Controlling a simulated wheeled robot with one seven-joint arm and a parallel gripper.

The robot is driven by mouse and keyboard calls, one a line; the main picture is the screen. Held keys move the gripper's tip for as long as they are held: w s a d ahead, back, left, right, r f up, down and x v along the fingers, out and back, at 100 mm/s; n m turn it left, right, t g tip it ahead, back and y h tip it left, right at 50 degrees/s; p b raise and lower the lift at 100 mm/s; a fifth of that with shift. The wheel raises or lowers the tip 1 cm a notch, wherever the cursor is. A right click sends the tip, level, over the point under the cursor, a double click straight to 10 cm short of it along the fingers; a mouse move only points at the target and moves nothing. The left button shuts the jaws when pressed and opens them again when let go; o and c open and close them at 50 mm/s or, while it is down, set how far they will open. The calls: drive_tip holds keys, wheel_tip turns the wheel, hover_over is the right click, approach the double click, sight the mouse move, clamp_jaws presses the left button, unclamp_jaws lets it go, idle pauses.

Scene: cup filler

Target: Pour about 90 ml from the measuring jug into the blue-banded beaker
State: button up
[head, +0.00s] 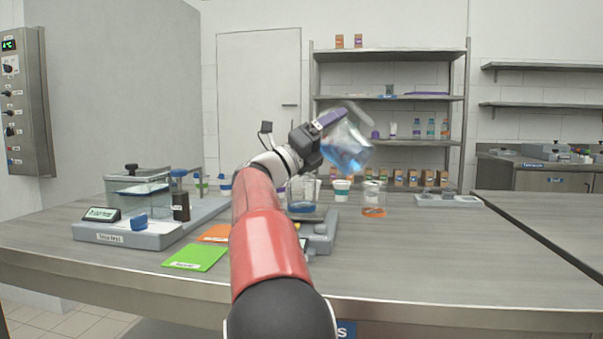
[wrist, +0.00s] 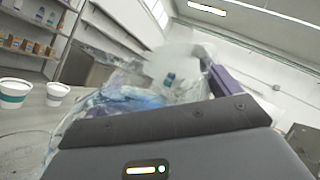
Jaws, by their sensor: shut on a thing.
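The clear measuring jug (head: 347,150) holds blue liquid and is tilted in the air in the head view. Its purple handle (head: 331,118) is at my gripper (head: 316,134), which is shut on the jug. In the wrist view the jug (wrist: 135,98) is large, with blue liquid along its side and the purple handle at right. A clear beaker (head: 302,194) stands below and left of the jug, partly behind my arm, with dark blue near its bottom. I cannot tell if that blue is a band or liquid. No stream of liquid is clearly visible.
A grey device (head: 320,228) sits under the beaker, partly behind my arm. Green (head: 195,257) and orange mats lie left. The right front of the table (head: 450,260) is clear.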

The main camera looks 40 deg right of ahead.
sight(345, 148)
drive_tip(key=shift+r+n+t, duration=0.2)
drive_tip(key=shift+n+t, duration=0.2)
drive_tip(key=shift+n, duration=0.1)
idle(0.6)
drive_tip(key=shift+f, duration=0.25)
drive_tip(key=m+g, duration=0.1)
drive_tip(key=r+m+g, duration=0.1)
drive_tip(key=shift+s+m+y+p, duration=0.15)
drive_tip(key=shift+m+y+p, duration=0.15)
drive_tip(key=shift+m+p, duration=0.1)
drive_tip(key=shift+m+y, duration=0.3)
drive_tip(key=shift+m, duration=0.1)
drive_tip(key=s+f+m+b, duration=0.1)
drive_tip(key=f+m+g+y+b, duration=0.1)
drive_tip(key=s+f+m+b, duration=0.1)
drive_tip(key=m+b, duration=0.1)
drive_tip(key=shift+s+d+f+g+y, duration=0.2)
drive_tip(key=shift+s+f+g+y, duration=0.1)
drive_tip(key=shift+s+f+y, duration=0.1)
drive_tip(key=shift+s+m+y, duration=0.25)
drive_tip(key=shift+m+y, duration=0.15)
drive_tip(key=shift+m, duration=0.1)
drive_tip(key=shift+f, duration=0.1)
